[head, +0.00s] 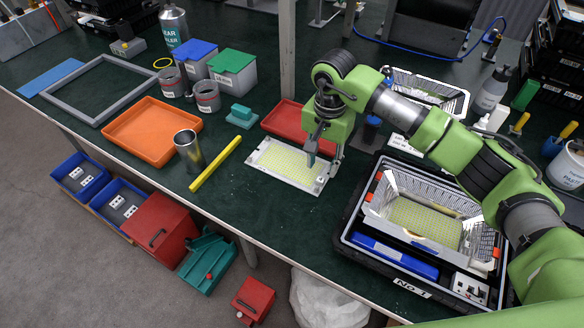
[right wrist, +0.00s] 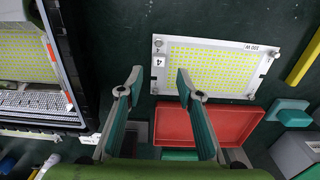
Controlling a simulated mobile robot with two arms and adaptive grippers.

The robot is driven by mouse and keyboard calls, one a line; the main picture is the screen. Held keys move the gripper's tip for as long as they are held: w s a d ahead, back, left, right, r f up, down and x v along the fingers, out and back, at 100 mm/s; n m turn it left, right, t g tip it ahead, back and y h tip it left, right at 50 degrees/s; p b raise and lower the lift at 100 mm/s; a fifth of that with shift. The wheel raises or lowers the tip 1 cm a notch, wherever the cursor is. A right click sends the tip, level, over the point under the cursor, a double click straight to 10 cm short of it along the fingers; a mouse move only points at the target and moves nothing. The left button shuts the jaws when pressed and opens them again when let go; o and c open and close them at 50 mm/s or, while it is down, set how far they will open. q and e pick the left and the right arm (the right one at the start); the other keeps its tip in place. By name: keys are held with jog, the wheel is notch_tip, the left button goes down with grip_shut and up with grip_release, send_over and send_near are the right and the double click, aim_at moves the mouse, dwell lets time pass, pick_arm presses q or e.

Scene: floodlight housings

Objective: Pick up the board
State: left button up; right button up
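A white board (head: 290,167) covered with yellow LED squares lies flat on the dark green table. In the right wrist view the board (right wrist: 215,68) shows a label with the digit 4 at its left end. My right gripper (head: 324,167) is open and empty at the board's right end in the head view. In the right wrist view its fingers (right wrist: 160,80) point down, one over the board's left end and the other just outside that edge. I cannot tell whether a finger touches the board. My left gripper is not in view.
A black crate (head: 349,241) marked No.1 holds a housing with another yellow LED panel (head: 425,222), right of the board. A red tray (head: 283,121) lies just behind the board.

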aim_at(322, 178)
notch_tip(322, 178, down, 5)
jog(key=shift+d+f+b, duration=0.1)
jog(key=shift+d+b, duration=0.05)
jog(key=shift+b, duration=0.75)
grip_shut()
jog(key=shift+w+r, duration=0.1)
jog(key=shift+r, duration=0.1)
